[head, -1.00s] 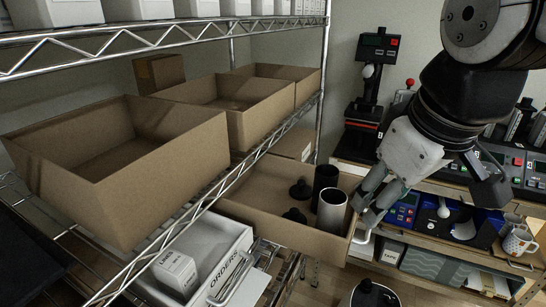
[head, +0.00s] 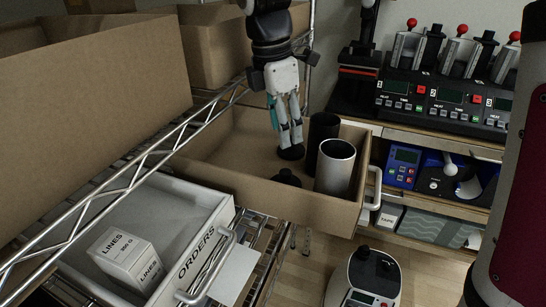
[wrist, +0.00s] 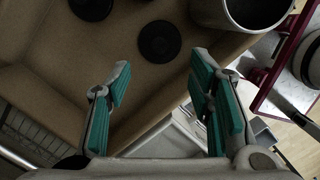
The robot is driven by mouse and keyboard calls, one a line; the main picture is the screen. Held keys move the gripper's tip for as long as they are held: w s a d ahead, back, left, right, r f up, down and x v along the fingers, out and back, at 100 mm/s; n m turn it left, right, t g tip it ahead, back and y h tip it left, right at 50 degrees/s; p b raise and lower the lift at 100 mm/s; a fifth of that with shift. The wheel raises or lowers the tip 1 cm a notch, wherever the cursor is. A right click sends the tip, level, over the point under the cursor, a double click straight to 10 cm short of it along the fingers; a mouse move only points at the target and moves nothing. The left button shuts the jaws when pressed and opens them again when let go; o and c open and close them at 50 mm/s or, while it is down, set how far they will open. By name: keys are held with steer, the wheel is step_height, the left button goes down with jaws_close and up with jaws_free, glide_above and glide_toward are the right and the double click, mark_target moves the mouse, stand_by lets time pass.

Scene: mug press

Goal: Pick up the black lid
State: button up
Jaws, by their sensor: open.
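Two black lids lie in the open cardboard drawer box. One lid (head: 291,153) shows just below my gripper (head: 291,138); the other (head: 286,178) is nearer the front wall. In the wrist view, a round black lid (wrist: 159,41) lies beyond the gap between my open fingertips (wrist: 161,72), with nothing between them. Another dark round lid (wrist: 92,7) is cut by the top edge. I cannot tell whether the fingers touch a lid.
A silver-rimmed mug (head: 336,167) and a black mug (head: 321,128) stand right of the lids in the box (head: 250,193). A white orders drawer (head: 205,245) sits lower left. The metal shelf rail (head: 120,196) runs along the left.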

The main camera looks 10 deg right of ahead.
glide_above(285, 172)
steer(key=f, duration=0.6)
steer(key=shift+s+a+f, duration=0.1)
steer(key=shift+a+f, duration=0.1)
steer(key=shift+a, duration=0.2)
steer(key=shift+d+f+p, duration=0.25)
steer(key=shift+f, duration=1.35)
steer(key=shift+d+f+p, duration=0.2)
steer(key=shift+f, duration=1.35)
steer(key=c, duration=1.1)
